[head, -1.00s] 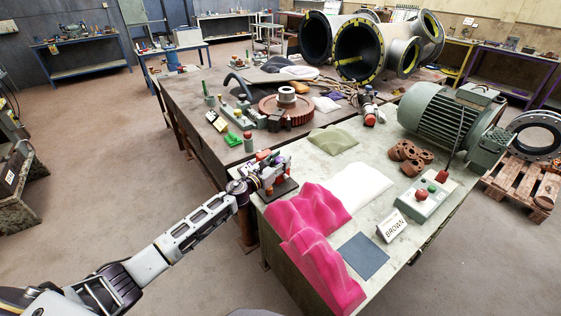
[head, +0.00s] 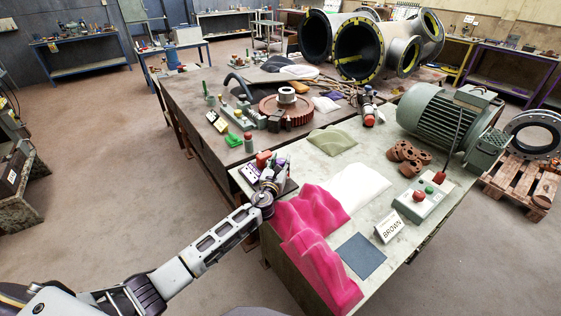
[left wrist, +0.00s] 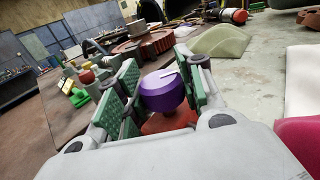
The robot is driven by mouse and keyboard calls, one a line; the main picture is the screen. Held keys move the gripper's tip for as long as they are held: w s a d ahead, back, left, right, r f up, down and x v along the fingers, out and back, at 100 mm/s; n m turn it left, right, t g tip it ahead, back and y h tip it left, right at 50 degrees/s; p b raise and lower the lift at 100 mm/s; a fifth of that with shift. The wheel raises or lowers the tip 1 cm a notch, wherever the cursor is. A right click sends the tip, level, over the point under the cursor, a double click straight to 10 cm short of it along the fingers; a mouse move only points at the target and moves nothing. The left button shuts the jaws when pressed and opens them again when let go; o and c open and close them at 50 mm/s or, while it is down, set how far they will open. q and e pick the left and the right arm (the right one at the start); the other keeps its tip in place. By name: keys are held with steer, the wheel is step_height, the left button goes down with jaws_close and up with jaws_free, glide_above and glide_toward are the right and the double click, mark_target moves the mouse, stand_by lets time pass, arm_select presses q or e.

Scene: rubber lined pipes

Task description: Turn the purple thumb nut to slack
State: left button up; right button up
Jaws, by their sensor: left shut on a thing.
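The purple thumb nut (left wrist: 161,92) shows in the left wrist view as a round purple knob with a pale line across its top. It stands on a red-orange part (left wrist: 168,122) just below it. My left gripper (left wrist: 158,88) has its green-padded fingers on either side of the nut and is shut on it. In the head view my left gripper (head: 272,180) is over the small fixture at the bench's left corner and hides much of it. My right gripper is not in view.
A pink draped cloth (head: 312,235) lies just right of my left wrist. A white cloth (head: 358,185), a green-grey cloth (head: 333,142) and a control box with buttons (head: 424,200) share the bench. A green motor (head: 445,115) stands at its far right.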

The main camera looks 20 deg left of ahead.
arm_select(q)
steer(key=n+y, duration=0.2)
steer(key=y, duration=0.1)
steer(key=shift+d+g+y, duration=0.15)
steer(key=shift+g+y, duration=0.15)
steer(key=shift+y, duration=0.1)
steer(key=n+g+y, duration=0.1)
steer(key=n+y, duration=0.1)
steer(key=y, duration=0.1)
steer(key=shift+f+n, duration=0.1)
steer(key=shift+n, duration=0.3)
steer(key=shift+n+g+y+b, duration=0.7)
steer(key=shift+n+g+y, duration=0.45)
steer(key=shift+y, duration=0.65)
steer(key=shift+n+g+y, duration=0.25)
steer(key=shift+n+y, duration=0.1)
steer(key=shift+y, duration=0.05)
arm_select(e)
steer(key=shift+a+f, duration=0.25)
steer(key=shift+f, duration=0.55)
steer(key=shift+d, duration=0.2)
arm_select(q)
steer(key=o, duration=0.9)
steer(key=shift+o, duration=0.6)
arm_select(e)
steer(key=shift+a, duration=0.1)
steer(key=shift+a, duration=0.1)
